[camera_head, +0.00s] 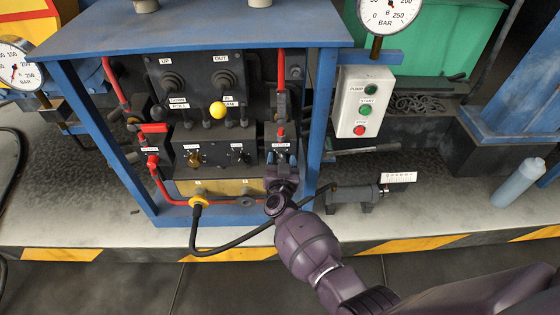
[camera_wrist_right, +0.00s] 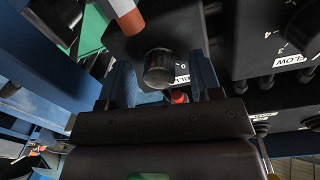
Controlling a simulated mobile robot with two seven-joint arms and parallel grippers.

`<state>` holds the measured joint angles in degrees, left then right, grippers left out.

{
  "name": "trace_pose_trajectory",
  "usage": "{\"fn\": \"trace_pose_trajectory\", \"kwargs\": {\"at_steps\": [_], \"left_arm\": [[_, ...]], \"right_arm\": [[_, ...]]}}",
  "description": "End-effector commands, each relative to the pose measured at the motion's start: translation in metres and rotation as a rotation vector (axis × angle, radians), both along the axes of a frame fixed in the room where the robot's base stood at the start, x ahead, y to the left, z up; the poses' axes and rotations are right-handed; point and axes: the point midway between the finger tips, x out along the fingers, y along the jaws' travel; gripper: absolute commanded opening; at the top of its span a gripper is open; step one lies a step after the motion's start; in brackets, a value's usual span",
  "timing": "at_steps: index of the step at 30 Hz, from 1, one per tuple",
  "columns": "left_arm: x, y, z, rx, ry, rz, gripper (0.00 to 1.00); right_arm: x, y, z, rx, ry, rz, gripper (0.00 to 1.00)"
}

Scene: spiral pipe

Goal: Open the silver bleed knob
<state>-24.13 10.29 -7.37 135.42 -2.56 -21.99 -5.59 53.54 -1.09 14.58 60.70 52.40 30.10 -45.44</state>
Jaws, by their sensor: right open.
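In the head view my right gripper (camera_head: 282,158) is at the lower right of the dark control panel (camera_head: 215,140), just below a small white label. The knob is mostly hidden there behind the fingers. I cannot tell whether a finger touches it. My left gripper is not in view.
A blue frame post (camera_head: 325,115) stands right of the panel. A white button box (camera_head: 361,102) is further right. A black hose (camera_head: 235,245) loops below my right gripper.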

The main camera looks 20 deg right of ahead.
Motion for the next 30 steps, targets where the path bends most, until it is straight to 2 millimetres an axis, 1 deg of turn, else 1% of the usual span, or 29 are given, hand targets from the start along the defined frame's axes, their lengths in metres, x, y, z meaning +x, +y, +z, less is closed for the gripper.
{"fn": "trace_pose_trajectory", "kwargs": {"at_steps": [8, 9, 11, 18, 25, 30], "left_arm": [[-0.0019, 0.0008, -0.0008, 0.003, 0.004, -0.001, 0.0], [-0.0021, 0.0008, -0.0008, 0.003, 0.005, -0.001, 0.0], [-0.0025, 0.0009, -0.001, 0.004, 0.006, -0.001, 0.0], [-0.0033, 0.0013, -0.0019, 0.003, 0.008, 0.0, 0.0], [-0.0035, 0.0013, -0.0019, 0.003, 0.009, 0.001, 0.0], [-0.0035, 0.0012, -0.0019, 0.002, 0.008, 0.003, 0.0]], "right_arm": [[0.002, -0.0007, 0.0011, 0.001, -0.001, 0.0, 0.58], [0.002, -0.0007, 0.0011, 0.001, -0.001, 0.0, 0.55], [0.0018, -0.0008, 0.001, 0.001, -0.001, 0.0, 0.46], [0.0016, -0.0007, 0.0008, 0.001, -0.001, 0.0, 0.09], [0.0014, -0.0007, 0.0007, 0.017, -0.007, -0.001, 0.09], [0.0013, -0.0007, 0.0007, 0.074, -0.028, -0.001, 0.09]]}}
